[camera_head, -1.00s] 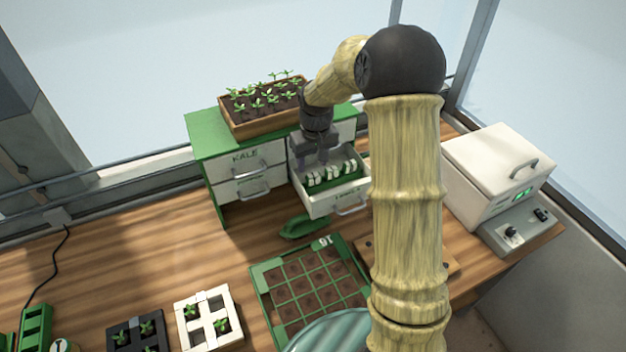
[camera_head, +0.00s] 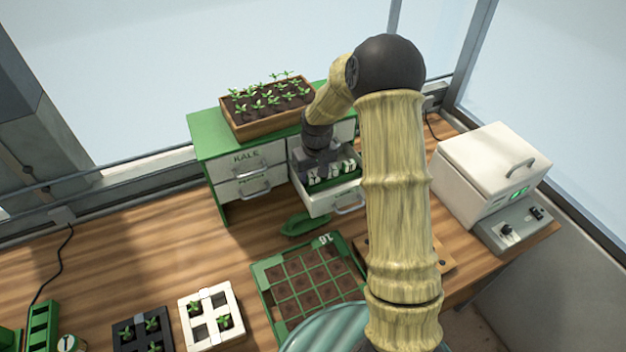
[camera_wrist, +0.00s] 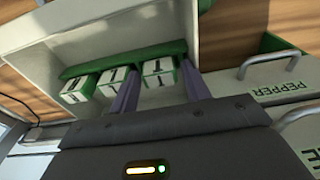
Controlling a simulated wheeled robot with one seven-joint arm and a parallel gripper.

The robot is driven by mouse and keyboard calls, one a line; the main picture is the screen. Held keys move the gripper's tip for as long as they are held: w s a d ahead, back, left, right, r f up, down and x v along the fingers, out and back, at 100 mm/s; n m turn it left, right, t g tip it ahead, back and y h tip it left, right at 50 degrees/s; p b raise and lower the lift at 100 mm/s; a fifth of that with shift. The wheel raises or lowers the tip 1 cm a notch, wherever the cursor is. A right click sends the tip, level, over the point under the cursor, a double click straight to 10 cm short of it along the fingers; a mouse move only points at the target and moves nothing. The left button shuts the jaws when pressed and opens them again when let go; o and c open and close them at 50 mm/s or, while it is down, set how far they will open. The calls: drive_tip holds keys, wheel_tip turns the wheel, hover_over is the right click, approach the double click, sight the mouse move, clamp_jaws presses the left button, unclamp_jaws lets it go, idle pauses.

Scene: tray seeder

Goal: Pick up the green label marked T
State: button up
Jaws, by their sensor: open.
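Several green and white labels (camera_head: 347,167) stand in a row in the open drawer (camera_head: 335,201). In the wrist view, three label tops show dark marks: one at the left (camera_wrist: 76,88), one in the middle (camera_wrist: 112,78) and one at the right (camera_wrist: 159,69). I cannot tell for sure which is the T. My gripper (camera_head: 322,174) is low in the drawer, pointing down. In the wrist view, my open gripper (camera_wrist: 160,72) has its two purple-grey fingers on either side of the right label. I cannot tell whether they touch it. The fingertips are partly hidden.
The drawer walls stand close around my gripper. A green cabinet (camera_head: 214,140) carries a seedling planter (camera_head: 262,128) above the drawer. A green tray with soil cells (camera_head: 262,291) and a green scoop-like item (camera_head: 304,225) lie in front. A white lidded box (camera_head: 470,185) is at right.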

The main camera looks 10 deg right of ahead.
sight(313, 175)
drive_tip(key=c, duration=0.7)
drive_tip(key=shift+c, duration=0.2)
wheel_tip(313, 175, up, 10)
drive_tip(key=b, duration=0.2)
drive_tip(key=shift+b, duration=0.3)
